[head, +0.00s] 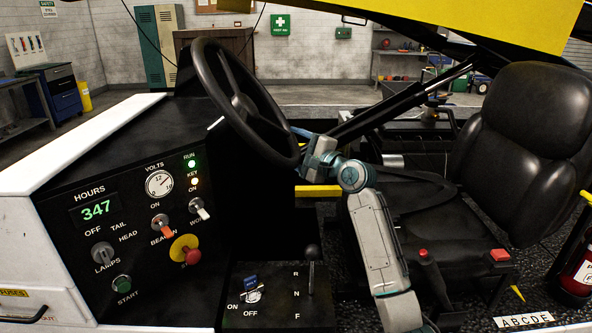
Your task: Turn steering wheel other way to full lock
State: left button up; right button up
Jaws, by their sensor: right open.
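The black steering wheel (202,62) stands tilted at the upper middle of the head view, its rim and spokes showing above the dark console. My right gripper (302,150) is at the wheel's lower right rim, its arm coming up from the bottom. It is open, with its fingers close to the rim. I cannot tell whether they touch it, as the rim and the gripper body hide part of them. My left gripper is not in view.
The control panel (130,215) with switches, a gauge and a red stop button lies left of the wheel. A gear lever (311,257) stands below the wheel. The black seat (525,140) is at right. A yellow panel (470,18) hangs overhead.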

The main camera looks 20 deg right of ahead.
aim_at(291, 160)
jog(key=s+a, duration=0.1)
jog(key=s, duration=0.2)
jog(key=s+a+r+b, duration=0.1)
jog(key=s, duration=0.2)
jog(key=s+a+r, duration=0.1)
jog(key=s+a, duration=0.1)
jog(key=s, duration=0.1)
jog(key=shift+s+r, duration=0.15)
jog(key=shift+c, duration=0.2)
jog(key=s, duration=0.2)
jog(key=s+b, duration=0.1)
jog(key=s, duration=0.2)
jog(key=shift+s+r, duration=0.2)
jog(key=shift+s, duration=0.3)
jog(key=shift+a, duration=0.25)
jog(key=shift+o, duration=0.2)
